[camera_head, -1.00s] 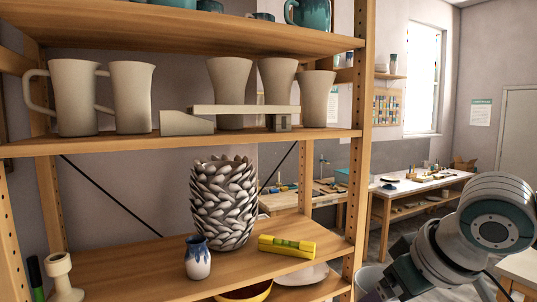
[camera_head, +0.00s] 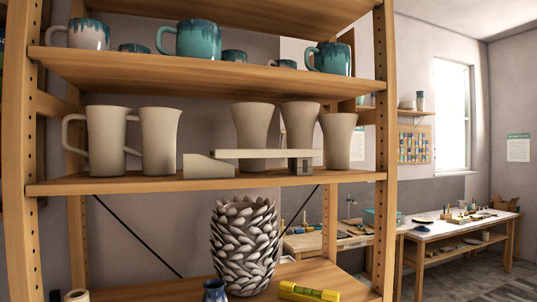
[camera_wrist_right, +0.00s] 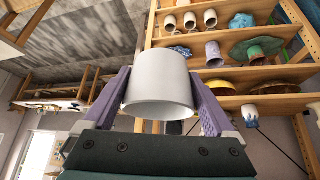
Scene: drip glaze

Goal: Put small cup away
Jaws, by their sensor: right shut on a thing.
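My right gripper (camera_wrist_right: 160,82) is shut on a plain pale cup (camera_wrist_right: 158,88) in the right wrist view, with one purple finger on each side of it. The right arm is out of the head view. In the head view, small teal cups stand on the upper shelf (camera_head: 215,79): one on the left (camera_head: 134,48), one in the middle (camera_head: 234,55) and one on the right (camera_head: 284,63). They stand among larger glazed mugs, a pink-and-teal one (camera_head: 88,34) and teal ones (camera_head: 197,40) (camera_head: 331,58). My left gripper is in neither view.
The middle shelf holds pale unglazed mugs (camera_head: 107,140), tapered cups (camera_head: 253,124) and a flat bar (camera_head: 262,154). Below are a leaf-textured vase (camera_head: 244,245), a blue-topped little vase (camera_head: 215,291) and a yellow level (camera_head: 308,291). Gaps show between upper-shelf cups. A worktable (camera_head: 455,226) stands right.

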